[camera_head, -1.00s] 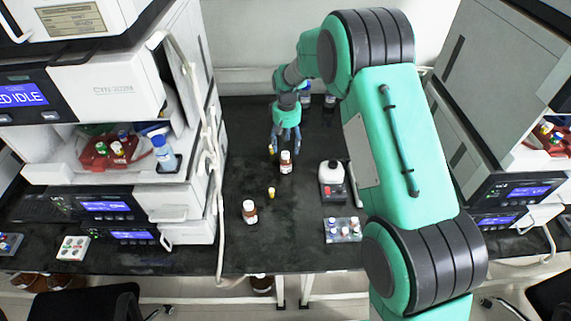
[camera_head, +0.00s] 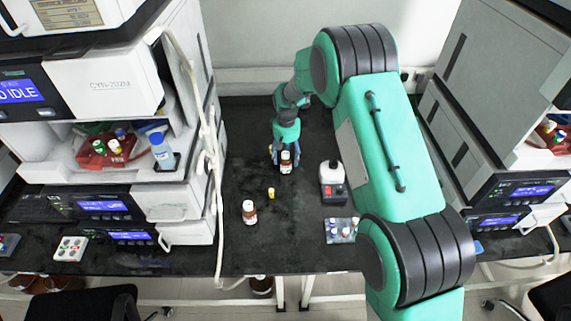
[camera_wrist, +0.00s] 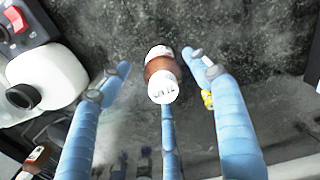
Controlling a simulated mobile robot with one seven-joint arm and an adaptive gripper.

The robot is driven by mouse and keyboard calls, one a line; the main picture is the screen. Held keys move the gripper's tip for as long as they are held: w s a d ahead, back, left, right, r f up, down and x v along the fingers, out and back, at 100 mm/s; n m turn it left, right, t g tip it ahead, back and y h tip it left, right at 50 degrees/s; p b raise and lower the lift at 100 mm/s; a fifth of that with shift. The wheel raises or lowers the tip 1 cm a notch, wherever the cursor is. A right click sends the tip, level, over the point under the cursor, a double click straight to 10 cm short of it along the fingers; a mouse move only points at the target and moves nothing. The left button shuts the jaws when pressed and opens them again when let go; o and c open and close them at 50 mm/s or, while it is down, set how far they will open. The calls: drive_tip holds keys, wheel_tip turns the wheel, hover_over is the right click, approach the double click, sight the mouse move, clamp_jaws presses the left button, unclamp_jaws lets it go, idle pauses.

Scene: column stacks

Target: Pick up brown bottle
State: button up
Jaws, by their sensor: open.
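A brown bottle with a white cap (camera_head: 286,161) stands on the black bench in the head view. In the wrist view the same bottle (camera_wrist: 161,75) lies between the blue fingers, its white cap toward the camera. My gripper (camera_head: 284,156) is low over the bench around this bottle, open, with fingers on either side and a gap between them and the bottle in the wrist view (camera_wrist: 160,80). A second brown bottle with a white cap (camera_head: 249,212) stands nearer the bench's front edge, away from my gripper.
A small yellow vial (camera_head: 271,193) stands between the two bottles. A white and dark device with a red button (camera_head: 332,180) stands to the right, and a rack of vials (camera_head: 342,231) nearer the front. Instrument stacks flank the bench.

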sight(286, 165)
drive_tip(key=shift+s+a+f+b, duration=0.15)
drive_tip(key=shift+f+b, duration=0.7)
drive_tip(key=shift+f, duration=1.75)
drive_tip(key=shift+c, duration=0.5)
drive_tip(key=c, duration=1.3)
